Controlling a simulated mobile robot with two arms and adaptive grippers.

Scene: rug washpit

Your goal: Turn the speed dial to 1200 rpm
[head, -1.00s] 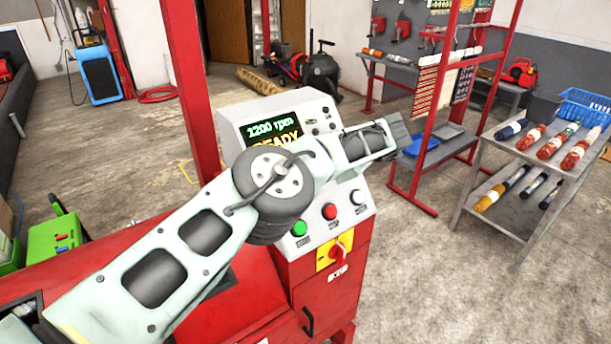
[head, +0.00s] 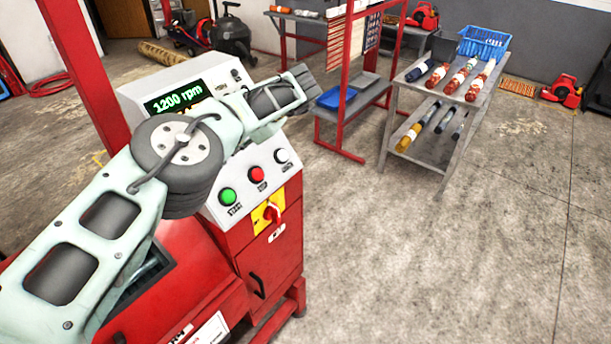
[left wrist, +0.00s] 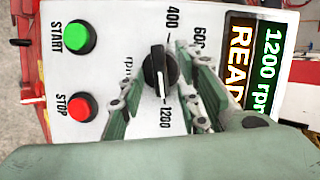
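The speed dial is a round black knob (left wrist: 160,72) with a white pointer line, on the pale control panel (left wrist: 95,15). In the left wrist view its pointer is at the 1200 mark; 400 and 600 marks also show. The display (left wrist: 256,60) reads 1200 rpm and READY; it also shows in the head view (head: 174,99), partly covered by my left arm. My left gripper (left wrist: 160,70) is open, its fingertips on either side of the knob, seemingly apart from it. In the head view my arm hides the dial. My right gripper is in neither view.
Green start (head: 228,196) and red stop (head: 257,174) buttons and a white button (head: 282,156) sit on the panel. A red handle on a yellow plate (head: 268,215) is below. The concrete floor at front right is clear.

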